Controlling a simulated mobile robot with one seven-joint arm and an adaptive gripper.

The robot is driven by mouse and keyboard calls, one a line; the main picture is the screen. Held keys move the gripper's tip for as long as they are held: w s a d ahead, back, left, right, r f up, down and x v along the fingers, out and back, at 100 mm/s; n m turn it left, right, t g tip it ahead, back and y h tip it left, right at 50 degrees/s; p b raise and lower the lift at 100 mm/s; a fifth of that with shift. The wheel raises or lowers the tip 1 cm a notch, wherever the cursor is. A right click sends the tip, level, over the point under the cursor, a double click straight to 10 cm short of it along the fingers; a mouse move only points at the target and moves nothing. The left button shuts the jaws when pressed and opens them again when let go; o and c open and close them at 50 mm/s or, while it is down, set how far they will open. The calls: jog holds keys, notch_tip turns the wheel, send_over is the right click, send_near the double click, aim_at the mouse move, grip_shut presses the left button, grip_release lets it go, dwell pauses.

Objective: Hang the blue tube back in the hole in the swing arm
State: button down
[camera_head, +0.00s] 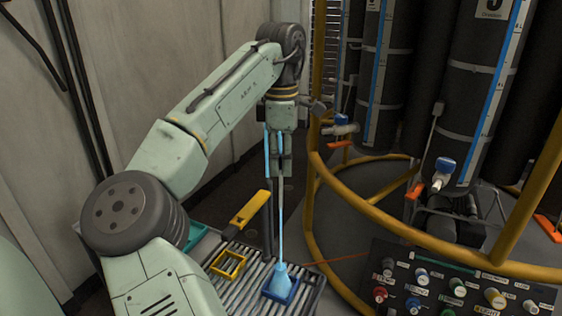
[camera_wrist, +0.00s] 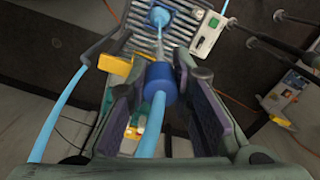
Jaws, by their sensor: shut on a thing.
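My gripper (camera_head: 280,168) points down above the roller table and is shut on the blue tube. In the wrist view the tube (camera_wrist: 154,128) has a dark blue collar (camera_wrist: 160,84) between the fingers of my gripper (camera_wrist: 160,72). Its lower end points at a light blue, cone-shaped piece (camera_head: 281,278) in a blue square frame. A thin light blue line joins the two; whether it is part of the tube is unclear. The yellow swing arm (camera_head: 250,208) is left of and below my gripper, apart from it. Its hole cannot be made out.
The roller table (camera_head: 245,262) carries a yellow square frame (camera_head: 228,264) and the blue frame (camera_head: 293,291). A yellow rail cage (camera_head: 313,150) with tall black cylinders (camera_head: 440,90) stands close on the right. A control panel (camera_head: 450,285) with knobs is at lower right. A wall (camera_head: 150,60) is behind.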

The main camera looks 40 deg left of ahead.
jog(key=s+a+f+b, duration=0.2)
jog(key=s+a+b, duration=0.1)
jog(key=s+a, duration=0.3)
jog(key=shift+a+f, duration=0.15)
jog(key=shift+a, duration=0.9)
jog(key=shift+s+f+b, duration=0.1)
jog(key=shift+f+b, duration=0.1)
jog(key=shift+b, duration=0.1)
jog(key=shift+f, duration=0.25)
jog(key=shift+f+b, duration=0.6)
jog(key=shift+f, duration=0.3)
